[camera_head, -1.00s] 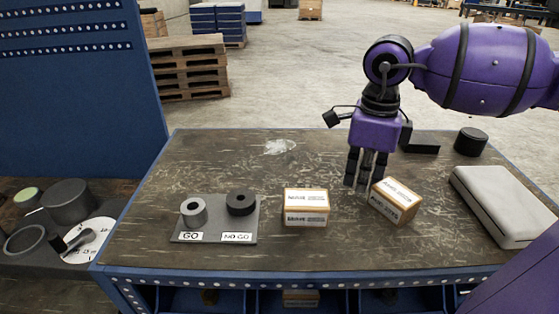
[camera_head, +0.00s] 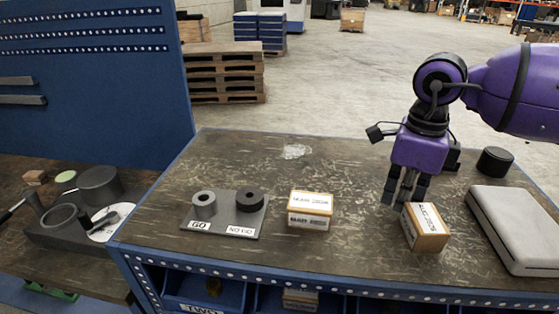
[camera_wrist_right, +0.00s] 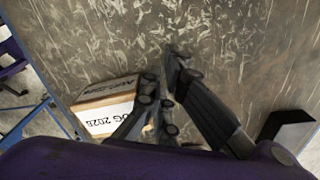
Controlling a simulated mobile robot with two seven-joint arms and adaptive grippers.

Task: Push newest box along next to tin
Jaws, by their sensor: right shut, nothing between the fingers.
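A tan box (camera_head: 425,227) with a white label stands on the bench, right of centre. It also shows in the wrist view (camera_wrist_right: 107,110), its label reading "2026" with "UG" before it. My right gripper (camera_head: 401,203) is shut and empty, fingers pointing down at the box's back left side; the fingertips (camera_wrist_right: 172,103) look touching or very close. A second labelled tan box (camera_head: 310,208) stands to the left; I cannot read its date surely. A black round tin (camera_head: 495,161) stands at the back right, beyond the gripper. My left gripper is out of view.
A grey flat case (camera_head: 515,228) lies right of the near box. A GO/NO GO gauge plate (camera_head: 225,220) lies left of the second box. A dark block (camera_wrist_right: 287,128) shows at the wrist view's right. The bench middle behind the boxes is clear.

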